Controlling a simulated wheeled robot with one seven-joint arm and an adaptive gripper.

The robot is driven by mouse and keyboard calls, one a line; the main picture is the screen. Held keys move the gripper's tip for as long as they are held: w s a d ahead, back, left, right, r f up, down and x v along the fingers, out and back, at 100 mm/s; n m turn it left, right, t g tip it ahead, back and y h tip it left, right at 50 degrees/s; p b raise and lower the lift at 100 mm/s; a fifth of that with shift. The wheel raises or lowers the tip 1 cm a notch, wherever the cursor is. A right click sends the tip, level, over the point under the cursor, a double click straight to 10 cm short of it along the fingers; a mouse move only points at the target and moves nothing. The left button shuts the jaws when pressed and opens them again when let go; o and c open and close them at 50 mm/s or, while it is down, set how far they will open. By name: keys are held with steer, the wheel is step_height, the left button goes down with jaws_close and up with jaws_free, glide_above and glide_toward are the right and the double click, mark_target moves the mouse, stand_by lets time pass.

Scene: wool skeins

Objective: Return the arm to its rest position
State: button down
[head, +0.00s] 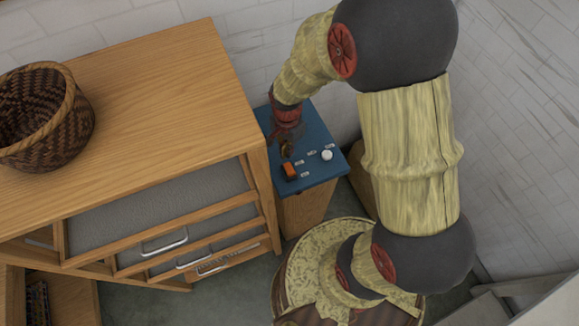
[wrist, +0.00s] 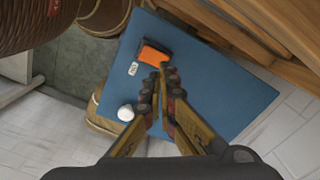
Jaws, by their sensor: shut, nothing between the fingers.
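My gripper (head: 287,148) is shut and empty at the end of my arm, over the blue panel (head: 318,175) on a small wooden stand. In the wrist view my gripper (wrist: 160,78) has its fingertips together above the same panel (wrist: 215,90), just beside an orange switch (wrist: 155,54). I cannot tell whether the tips touch the panel. The orange switch also shows in the head view (head: 290,171). A white round knob (head: 327,155) sits on the panel, with small white labels near it. My arm is bent, arching over from the right.
A wooden cabinet (head: 165,85) stands close on the left, with a woven basket (head: 75,125) on top and drawers with metal handles (head: 165,241) in front. A tiled wall (head: 530,150) is behind and to the right.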

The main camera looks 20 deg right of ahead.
stand_by(0.5)
steer(key=shift+s+n, duration=0.15)
steer(key=shift+n, duration=0.35)
steer(key=s+n+g, duration=0.1)
steer(key=s+n, duration=0.1)
steer(key=s, duration=0.1)
steer(key=shift+n, duration=0.3)
steer(key=s+r+n+t+b, duration=0.3)
steer(key=s+r+n+b, duration=0.1)
steer(key=r, duration=0.6)
steer(key=s+r+n+t+b, duration=0.3)
steer(key=s+r+b, duration=0.3)
steer(key=r, duration=0.3)
steer(key=shift+s+r+n+t+b, duration=0.3)
steer(key=shift+s+r+n, duration=0.1)
steer(key=shift+n, duration=0.3)
